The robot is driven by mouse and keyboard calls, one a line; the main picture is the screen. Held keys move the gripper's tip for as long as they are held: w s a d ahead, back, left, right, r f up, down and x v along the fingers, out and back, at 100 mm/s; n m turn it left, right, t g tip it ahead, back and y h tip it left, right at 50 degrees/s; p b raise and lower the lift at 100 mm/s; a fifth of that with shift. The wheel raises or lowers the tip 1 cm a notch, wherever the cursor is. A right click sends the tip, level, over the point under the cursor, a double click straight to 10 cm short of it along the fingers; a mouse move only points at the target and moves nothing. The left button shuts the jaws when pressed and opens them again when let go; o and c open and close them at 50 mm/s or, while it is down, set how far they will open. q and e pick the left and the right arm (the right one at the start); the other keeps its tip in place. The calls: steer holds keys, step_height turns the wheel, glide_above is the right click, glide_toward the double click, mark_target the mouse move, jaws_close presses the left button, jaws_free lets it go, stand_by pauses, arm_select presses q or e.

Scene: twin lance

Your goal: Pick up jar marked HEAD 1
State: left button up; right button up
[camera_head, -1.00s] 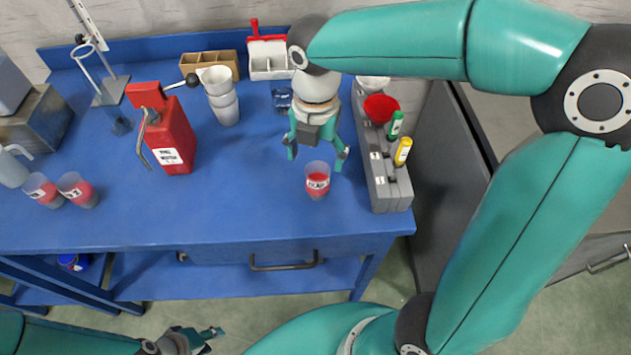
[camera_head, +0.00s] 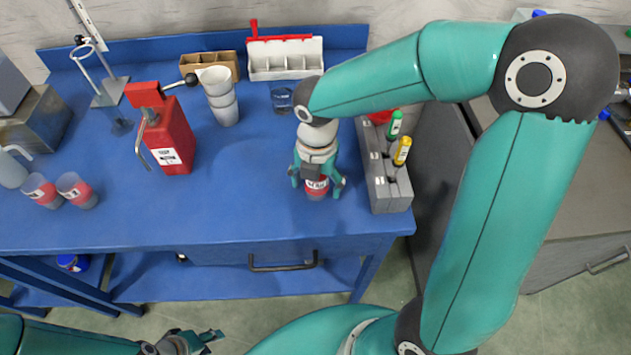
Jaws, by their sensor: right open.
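A clear jar with red contents and a white label (camera_head: 317,190) stands on the blue bench near its front right; its label is partly covered and I cannot read it fully. My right gripper (camera_head: 316,188) is lowered over this jar from above, with its open fingers on either side of it. Whether the fingers touch the jar I cannot tell. Two similar jars with red contents, one at the far left (camera_head: 42,190) and one beside it (camera_head: 77,190), stand on the bench. My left gripper (camera_head: 213,340) is low at the bottom edge, below the bench and away from the jars, its jaws unclear.
A grey rack with a green-capped bottle (camera_head: 395,125) and a yellow bottle (camera_head: 402,151) stands right of the jar. A red dispenser (camera_head: 167,140), stacked cups (camera_head: 221,98) and a small glass (camera_head: 282,99) stand behind. The bench middle is clear.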

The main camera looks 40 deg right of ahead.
steer(key=c, duration=1)
steer(key=shift+r, duration=0.1)
